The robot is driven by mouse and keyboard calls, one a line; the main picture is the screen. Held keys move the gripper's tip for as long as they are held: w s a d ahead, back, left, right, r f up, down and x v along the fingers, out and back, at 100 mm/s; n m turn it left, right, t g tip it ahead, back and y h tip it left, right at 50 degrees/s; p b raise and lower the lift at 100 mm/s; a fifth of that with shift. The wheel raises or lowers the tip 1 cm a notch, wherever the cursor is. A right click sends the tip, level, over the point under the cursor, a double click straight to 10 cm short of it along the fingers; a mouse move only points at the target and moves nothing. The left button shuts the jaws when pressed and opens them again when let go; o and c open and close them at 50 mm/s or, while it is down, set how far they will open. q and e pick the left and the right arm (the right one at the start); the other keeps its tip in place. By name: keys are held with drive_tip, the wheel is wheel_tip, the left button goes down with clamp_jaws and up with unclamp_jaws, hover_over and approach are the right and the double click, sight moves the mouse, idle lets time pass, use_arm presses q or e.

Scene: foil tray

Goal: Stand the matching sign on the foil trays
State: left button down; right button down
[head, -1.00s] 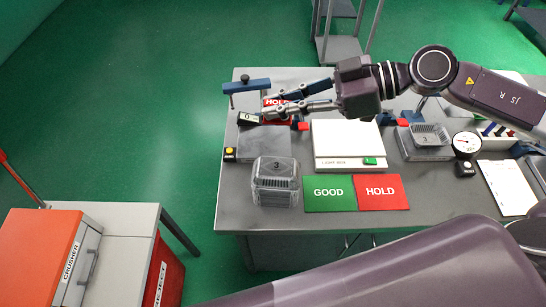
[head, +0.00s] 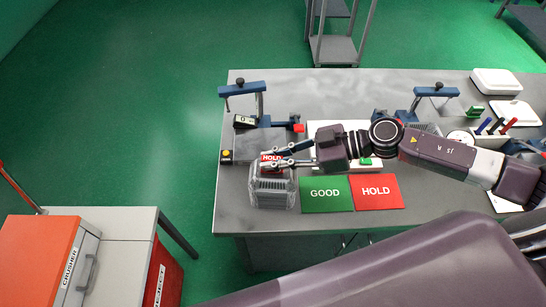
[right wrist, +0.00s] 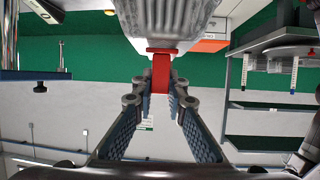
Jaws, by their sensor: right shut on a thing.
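The stack of foil trays (head: 272,195) stands at the left front of the table, left of the green GOOD mat (head: 326,194). My right gripper (head: 287,159) is shut on the red HOLD sign (head: 271,157) and holds it at the top back of the stack. The right wrist view shows the red sign (right wrist: 160,75) between the fingers, with the grey ribbed tray (right wrist: 170,12) close by. I cannot tell whether the sign touches the trays. My left gripper is not in view.
The red HOLD mat (head: 376,192) lies bare beside the GOOD mat. The white light box is partly behind my right arm. A blue gauge stand (head: 243,89) is at the back left. The orange crusher (head: 40,250) stands apart at the lower left.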

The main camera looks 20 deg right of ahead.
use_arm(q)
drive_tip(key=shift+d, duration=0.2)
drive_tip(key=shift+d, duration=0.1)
use_arm(e)
drive_tip(key=shift+f, duration=0.15)
drive_tip(key=c, duration=1.9)
unclamp_jaws()
drive_tip(key=shift+c, duration=0.2)
